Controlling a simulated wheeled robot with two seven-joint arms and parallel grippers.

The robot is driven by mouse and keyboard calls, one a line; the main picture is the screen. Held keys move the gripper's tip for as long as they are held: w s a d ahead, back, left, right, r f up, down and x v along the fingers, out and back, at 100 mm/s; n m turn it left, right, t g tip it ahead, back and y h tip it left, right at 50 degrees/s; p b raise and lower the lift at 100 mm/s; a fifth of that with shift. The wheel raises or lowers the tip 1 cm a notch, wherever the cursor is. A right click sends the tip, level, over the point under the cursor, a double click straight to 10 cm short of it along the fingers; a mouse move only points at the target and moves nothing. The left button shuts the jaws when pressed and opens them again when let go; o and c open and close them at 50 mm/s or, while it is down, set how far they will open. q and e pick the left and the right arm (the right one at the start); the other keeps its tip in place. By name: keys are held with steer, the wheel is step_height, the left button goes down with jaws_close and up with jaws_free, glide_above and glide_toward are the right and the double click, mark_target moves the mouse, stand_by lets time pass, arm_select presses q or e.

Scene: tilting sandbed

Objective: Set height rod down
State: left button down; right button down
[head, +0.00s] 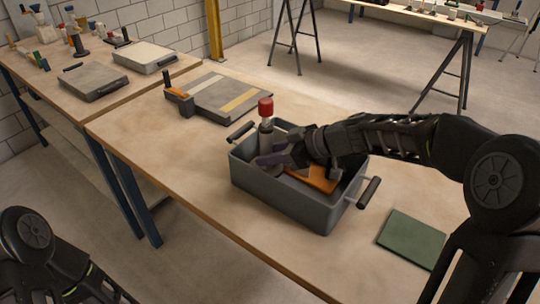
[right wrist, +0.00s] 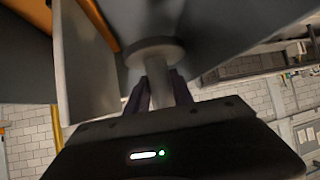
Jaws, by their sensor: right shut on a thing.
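The height rod, which I take to be the grey rod with a red cap (head: 265,108), stands roughly upright inside the grey bin (head: 285,207), near its far left corner. My right gripper (head: 272,157) reaches into the bin from the right and is shut on the rod's shaft. In the right wrist view the gripper (right wrist: 162,92) is closed around a grey shaft with a round flange (right wrist: 154,50). I cannot tell whether the rod's lower end touches the bin floor. My left arm shows at the lower left, but its gripper is out of view.
An orange thing (head: 318,179) lies in the bin beside the gripper. The bin has black handles (head: 368,192). A green mat (head: 411,239) lies to its right. A grey board with pale strips (head: 222,97) lies behind. The table (head: 150,140) is bare left of the bin.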

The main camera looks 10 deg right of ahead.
steer(key=shift+f+b, duration=0.25)
steer(key=shift+b, duration=0.1)
steer(key=c, duration=1.1)
jaws_free()
steer(key=shift+r+p, duration=0.35)
steer(key=shift+p, duration=0.2)
steer(key=shift+r+p, duration=0.7)
steer(key=shift+p, duration=0.4)
steer(key=shift+s+d+r+b, duration=0.1)
steer(key=shift+s+d+b, duration=0.3)
steer(key=shift+d+b, duration=0.25)
steer(key=v, duration=1)
steer(key=shift+b, duration=0.3)
